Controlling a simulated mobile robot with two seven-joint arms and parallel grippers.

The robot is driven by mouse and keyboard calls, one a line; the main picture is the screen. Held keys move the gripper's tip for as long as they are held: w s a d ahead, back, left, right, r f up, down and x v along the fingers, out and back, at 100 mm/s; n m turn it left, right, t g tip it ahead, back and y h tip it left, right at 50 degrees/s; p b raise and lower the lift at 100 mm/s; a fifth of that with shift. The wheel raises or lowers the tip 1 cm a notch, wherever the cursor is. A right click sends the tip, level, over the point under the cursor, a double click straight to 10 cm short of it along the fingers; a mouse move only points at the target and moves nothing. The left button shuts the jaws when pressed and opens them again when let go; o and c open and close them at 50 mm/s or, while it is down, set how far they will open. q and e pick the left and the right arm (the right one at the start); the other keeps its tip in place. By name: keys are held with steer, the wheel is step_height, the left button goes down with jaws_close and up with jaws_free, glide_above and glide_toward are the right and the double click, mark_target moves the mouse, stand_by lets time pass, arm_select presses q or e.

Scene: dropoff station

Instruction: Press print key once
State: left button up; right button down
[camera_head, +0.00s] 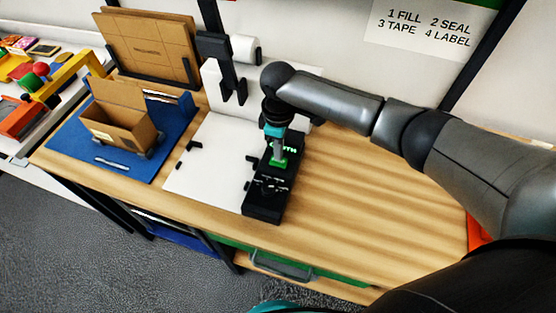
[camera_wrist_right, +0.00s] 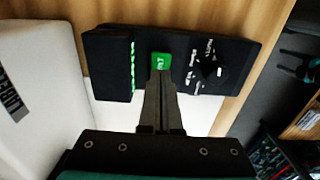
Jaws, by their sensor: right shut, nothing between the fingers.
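The green print key (camera_head: 283,163) is on a long black control unit (camera_head: 262,208) on the wooden bench. In the right wrist view, the green key (camera_wrist_right: 161,60) shows white lettering, partly cut off by my fingers. My right gripper (camera_head: 278,154) points down at the key, shut and empty. In the right wrist view, my right gripper's fingertips (camera_wrist_right: 160,79) overlap the near edge of the key; whether they touch it I cannot tell. My left gripper is not in view.
A white board (camera_head: 210,170) adjoins the control unit. An open cardboard box (camera_head: 118,128) stands on a blue mat (camera_head: 70,135) to the left. A paper roll (camera_head: 244,48) is behind. The bench (camera_head: 345,200) right of the unit is clear.

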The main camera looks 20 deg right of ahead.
steer(key=shift+f+b, duration=0.5)
steer(key=shift+f, duration=0.5)
stand_by(0.5)
step_height(320, 180, up, 7)
steer(key=p, duration=0.8)
steer(key=shift+r, duration=0.1)
stand_by(0.4)
stand_by(0.5)
